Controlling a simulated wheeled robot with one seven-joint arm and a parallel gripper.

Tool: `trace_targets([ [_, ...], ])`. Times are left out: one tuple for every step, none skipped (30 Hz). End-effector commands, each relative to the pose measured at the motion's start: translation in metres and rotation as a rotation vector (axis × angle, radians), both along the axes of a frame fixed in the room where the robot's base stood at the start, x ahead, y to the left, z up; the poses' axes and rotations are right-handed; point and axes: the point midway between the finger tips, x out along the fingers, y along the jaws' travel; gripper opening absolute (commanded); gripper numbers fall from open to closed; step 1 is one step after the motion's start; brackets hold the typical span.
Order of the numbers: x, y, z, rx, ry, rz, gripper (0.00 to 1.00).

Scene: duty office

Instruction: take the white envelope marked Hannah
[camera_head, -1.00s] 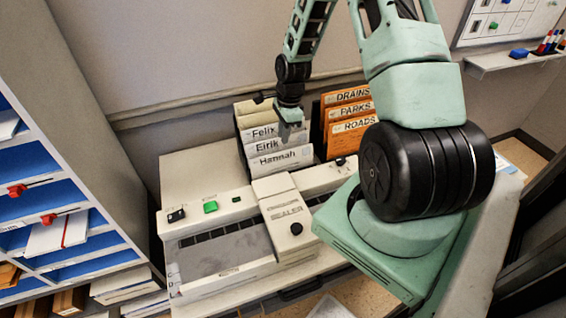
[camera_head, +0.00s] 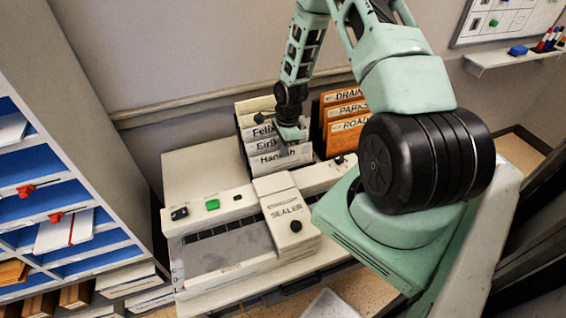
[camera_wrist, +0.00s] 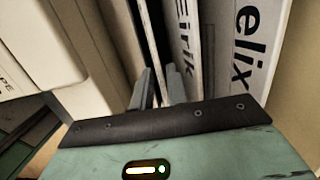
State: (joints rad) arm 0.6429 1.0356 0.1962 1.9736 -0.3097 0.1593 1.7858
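The white envelope marked Hannah (camera_head: 296,158) stands upright at the front of the row of name envelopes in the head view; my gripper hides part of its upper edge. The envelopes marked Eirik (camera_head: 262,146) and Felix (camera_head: 262,131) stand behind it. My gripper (camera_head: 288,147) points down at the top of the Hannah envelope. In the wrist view my two fingers (camera_wrist: 159,88) are a little apart, with a thin upright edge running down between them. The Eirik envelope (camera_wrist: 187,55) is just right of the fingers there. I see no clear grip on any envelope.
The sealer (camera_head: 285,215) stands in front of the envelopes. Orange folders (camera_head: 345,110) marked Drains, Parks and Roads stand close on the right. A shelf unit with blue compartments (camera_head: 30,165) is at the left, and a whiteboard (camera_head: 508,20) hangs at the right.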

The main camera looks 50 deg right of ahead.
Motion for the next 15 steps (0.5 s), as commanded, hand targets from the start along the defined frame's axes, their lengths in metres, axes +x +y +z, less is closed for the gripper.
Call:
trace_targets([
  [0.0000,0.0000,0.0001,0.000,0.000,0.000,0.01],
  [0.0000,0.0000,0.0001,0.000,0.000,0.000,0.00],
  [0.0000,0.0000,0.0002,0.000,0.000,0.000,0.00],
  [0.0001,-0.0001,0.0002,0.000,0.000,0.000,0.00],
  [0.0003,-0.0002,0.0002,0.000,-0.001,0.000,0.00],
  [0.0004,-0.0002,0.0003,0.000,-0.001,0.000,0.00],
  [0.0006,-0.0003,0.0003,-0.001,-0.002,0.000,0.00],
  [0.0008,-0.0004,0.0003,-0.001,-0.002,0.000,0.00],
  [0.0010,-0.0005,0.0004,-0.001,-0.003,0.000,0.00],
  [0.0012,-0.0007,0.0004,-0.002,-0.004,0.000,0.00],
  [0.0013,-0.0007,0.0005,-0.002,-0.004,0.000,0.00],
  [0.0016,-0.0008,0.0005,-0.002,-0.004,-0.001,0.00],
  [0.0018,-0.0009,0.0005,-0.002,-0.004,-0.001,0.00],
  [0.0019,-0.0009,0.0006,-0.003,-0.005,-0.001,0.00],
  [0.0021,-0.0011,0.0007,-0.003,-0.005,0.000,0.00],
])
